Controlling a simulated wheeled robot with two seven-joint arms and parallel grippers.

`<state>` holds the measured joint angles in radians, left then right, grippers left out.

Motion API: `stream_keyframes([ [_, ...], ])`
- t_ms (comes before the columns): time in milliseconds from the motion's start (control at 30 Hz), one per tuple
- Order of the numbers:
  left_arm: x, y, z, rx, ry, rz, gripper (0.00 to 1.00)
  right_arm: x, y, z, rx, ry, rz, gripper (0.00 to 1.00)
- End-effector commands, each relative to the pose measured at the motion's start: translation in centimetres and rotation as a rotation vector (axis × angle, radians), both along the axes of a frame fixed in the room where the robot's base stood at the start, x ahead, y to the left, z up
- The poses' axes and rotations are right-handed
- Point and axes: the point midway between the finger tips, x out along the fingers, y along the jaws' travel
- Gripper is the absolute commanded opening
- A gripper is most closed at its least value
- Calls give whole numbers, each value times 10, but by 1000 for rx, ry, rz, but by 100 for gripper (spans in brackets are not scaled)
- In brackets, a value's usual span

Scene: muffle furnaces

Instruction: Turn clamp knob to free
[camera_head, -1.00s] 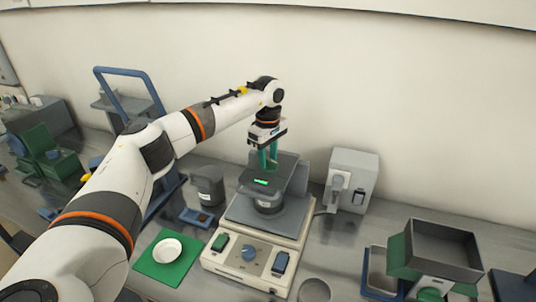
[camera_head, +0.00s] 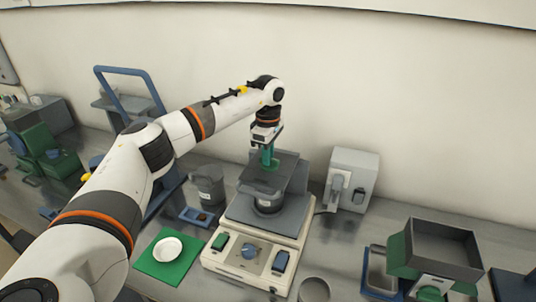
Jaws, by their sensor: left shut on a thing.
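A grey device (camera_head: 264,205) with a dark upper plate (camera_head: 284,170) stands on the pale control base. My left gripper (camera_head: 268,161) points down from above, with its teal fingers at the top of the dark plate. It is shut on the green clamp knob there. The knob is mostly hidden by the fingers, so its exact angle cannot be read. My right gripper is not in view.
A white dish (camera_head: 168,249) lies on a green mat (camera_head: 150,267) at left. An open dark bin (camera_head: 443,248) is at right.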

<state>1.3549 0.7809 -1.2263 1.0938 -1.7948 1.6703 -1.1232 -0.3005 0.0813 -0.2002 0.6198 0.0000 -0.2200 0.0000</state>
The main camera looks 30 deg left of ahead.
Motion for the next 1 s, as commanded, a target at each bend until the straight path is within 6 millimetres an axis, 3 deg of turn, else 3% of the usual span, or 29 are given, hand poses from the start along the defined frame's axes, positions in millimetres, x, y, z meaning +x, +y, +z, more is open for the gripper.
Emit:
stream_keyframes([
  [1000,-3,-2,1,2,-2,964,0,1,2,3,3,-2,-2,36],
])
